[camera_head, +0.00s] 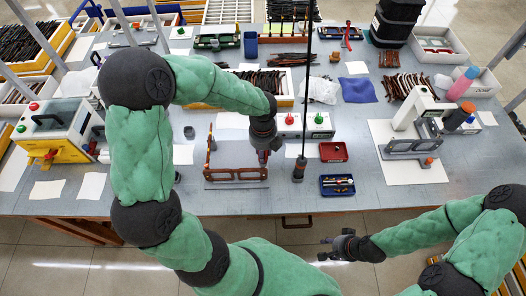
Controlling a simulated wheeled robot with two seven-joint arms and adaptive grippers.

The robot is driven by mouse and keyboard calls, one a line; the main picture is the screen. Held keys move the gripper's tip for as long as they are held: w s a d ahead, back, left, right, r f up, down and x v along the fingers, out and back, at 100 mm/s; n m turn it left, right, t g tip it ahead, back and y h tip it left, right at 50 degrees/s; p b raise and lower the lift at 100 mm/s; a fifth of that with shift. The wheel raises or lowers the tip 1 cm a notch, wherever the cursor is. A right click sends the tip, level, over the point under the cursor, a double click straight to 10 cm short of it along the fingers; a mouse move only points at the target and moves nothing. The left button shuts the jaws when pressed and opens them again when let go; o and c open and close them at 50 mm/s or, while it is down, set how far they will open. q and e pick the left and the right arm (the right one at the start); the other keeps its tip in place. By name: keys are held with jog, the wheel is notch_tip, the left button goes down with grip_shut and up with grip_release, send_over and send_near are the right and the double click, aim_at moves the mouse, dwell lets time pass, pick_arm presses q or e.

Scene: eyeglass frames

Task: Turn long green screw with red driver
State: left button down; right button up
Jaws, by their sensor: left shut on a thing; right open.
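My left gripper (264,152) is over the middle of the table, just above the right part of a reddish-brown clamp stand (236,174). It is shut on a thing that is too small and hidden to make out. My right gripper (330,248) is open and empty, in front of the table's front edge. A blue tray (337,193) with small items lies right of the stand, and a red tray (333,151) lies behind it. I cannot make out the long green screw or tell which thing is the red driver.
A dark upright tool (299,168) stands right of the clamp stand, below a thin vertical black line. A white machine (412,110) stands at the right and a yellow-and-white box (58,133) at the left. The table's front strip (260,203) is mostly bare.

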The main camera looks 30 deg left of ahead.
pick_arm(q)
jog(key=shift+r, duration=0.1)
jog(key=shift+r+p, duration=3)
jog(key=shift+p, duration=0.2)
jog(key=shift+f, duration=0.1)
